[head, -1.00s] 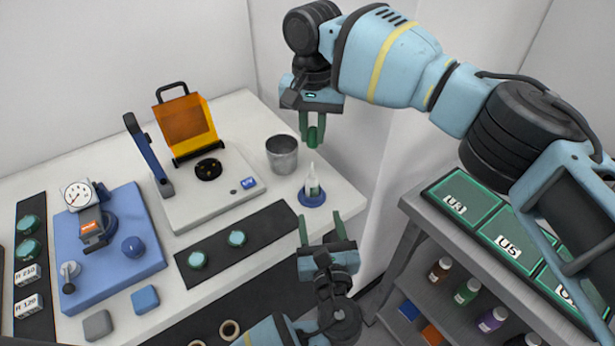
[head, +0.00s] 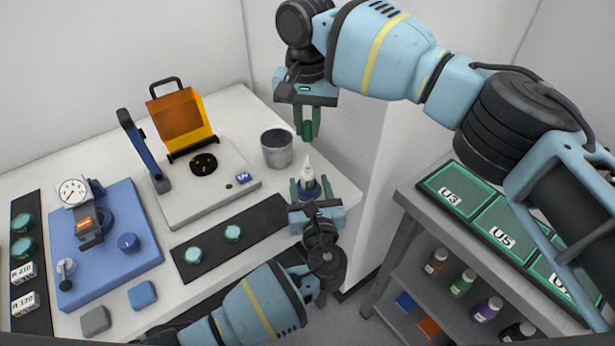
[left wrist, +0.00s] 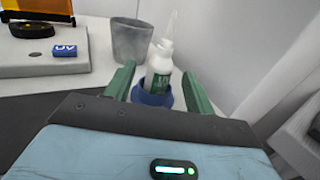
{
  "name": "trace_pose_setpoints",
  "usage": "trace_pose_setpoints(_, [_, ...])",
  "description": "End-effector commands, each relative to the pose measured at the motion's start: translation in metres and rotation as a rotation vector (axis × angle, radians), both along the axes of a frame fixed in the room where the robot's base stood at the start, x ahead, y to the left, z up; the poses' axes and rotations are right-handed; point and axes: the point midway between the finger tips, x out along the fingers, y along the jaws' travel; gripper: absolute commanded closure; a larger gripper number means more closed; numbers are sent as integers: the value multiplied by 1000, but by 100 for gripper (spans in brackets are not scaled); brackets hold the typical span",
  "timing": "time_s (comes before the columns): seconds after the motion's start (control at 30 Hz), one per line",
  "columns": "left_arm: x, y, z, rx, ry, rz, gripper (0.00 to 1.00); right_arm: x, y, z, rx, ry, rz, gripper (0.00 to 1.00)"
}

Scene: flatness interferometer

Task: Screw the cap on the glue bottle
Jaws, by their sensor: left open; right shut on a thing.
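The glue bottle (head: 307,172), white with a pointed nozzle and a green label, stands upright in a round blue holder near the table's right edge. It also shows in the left wrist view (left wrist: 160,62), where its nozzle is bare and the blue holder (left wrist: 152,98) is around its base. My right gripper (head: 307,135) is above and behind the bottle, pointing down, shut on a small green piece, apparently the cap (head: 307,128).
A grey metal cup (head: 277,149) stands just left of the bottle. A white device with an orange shield (head: 182,120) and a blue gauge stand (head: 120,255) are further left. A black mat (head: 208,248) holds two green round pieces. A grey shelf (head: 420,200) stands to the right.

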Motion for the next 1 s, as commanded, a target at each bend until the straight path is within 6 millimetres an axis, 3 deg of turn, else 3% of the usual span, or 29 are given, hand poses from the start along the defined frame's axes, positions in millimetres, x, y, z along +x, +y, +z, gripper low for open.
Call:
trace_pose_setpoints(0.1, [17,3,1,2,-2,1,46,0,0,0,0,0,0,100])
trace_pose_setpoints(0.3, [32,5,0,0,0,0,46,0,0,0,0,0,0,100])
trace_pose_setpoints(0.67, [35,5,0,-1,0,0,46,0,0,0,0,0,0,100])
trace_pose_setpoints(1.0, [35,5,0,-1,0,0,88,0,0,0,0,0,0,100])
